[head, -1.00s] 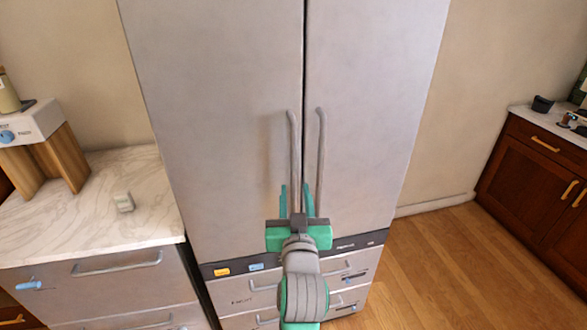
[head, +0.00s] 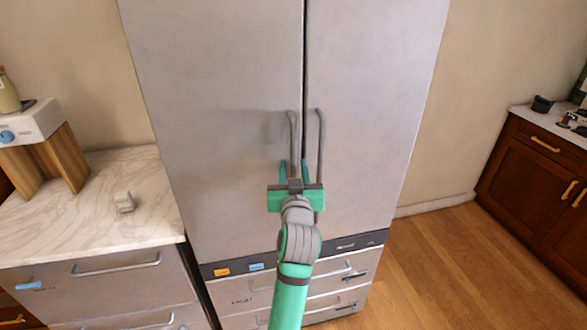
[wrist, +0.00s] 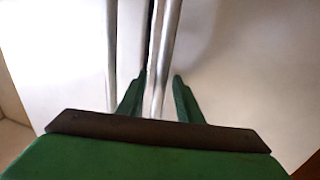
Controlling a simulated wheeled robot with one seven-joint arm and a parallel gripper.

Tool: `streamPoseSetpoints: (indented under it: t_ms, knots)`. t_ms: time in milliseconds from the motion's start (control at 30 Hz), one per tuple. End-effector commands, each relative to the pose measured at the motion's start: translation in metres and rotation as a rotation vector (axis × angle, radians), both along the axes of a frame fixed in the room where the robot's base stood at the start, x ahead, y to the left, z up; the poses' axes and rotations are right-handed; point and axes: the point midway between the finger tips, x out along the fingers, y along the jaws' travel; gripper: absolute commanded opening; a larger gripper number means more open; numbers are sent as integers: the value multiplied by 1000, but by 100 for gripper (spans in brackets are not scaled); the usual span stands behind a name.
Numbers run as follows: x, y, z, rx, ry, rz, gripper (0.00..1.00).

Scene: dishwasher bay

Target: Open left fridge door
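The fridge's left door (head: 215,110) is closed flush beside the right door (head: 370,100). A long grey vertical bar, the left door handle (head: 292,125), stands near the centre seam, with the right door handle (head: 320,140) parallel to it. My gripper (head: 293,166) is open at the lower part of the left handle. In the wrist view, one pale bar, the left handle by its place in the head view (wrist: 165,45), runs between my two fingers (wrist: 160,88), closer to one of them. Whether a finger touches it I cannot tell. The other bar (wrist: 112,50) is outside them.
Fridge drawers (head: 345,270) lie below the doors. Wooden floor (head: 440,260) is free at the right, before dark cabinets (head: 530,170).

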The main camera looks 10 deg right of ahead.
Motion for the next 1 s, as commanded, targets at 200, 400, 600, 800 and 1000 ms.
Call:
streamPoseSetpoints:
  t_ms: [200, 400, 600, 800, 1000]
  knots:
    - [0, 0, 0, 0, 0, 0, 30]
    - [0, 0, 0, 0, 0, 0, 0]
    - [-1, 1, 0, 0, 0, -3, 0]
    - [-6, 5, -1, -1, 1, -24, 0]
    - [-11, 14, -1, 0, 1, -43, 0]
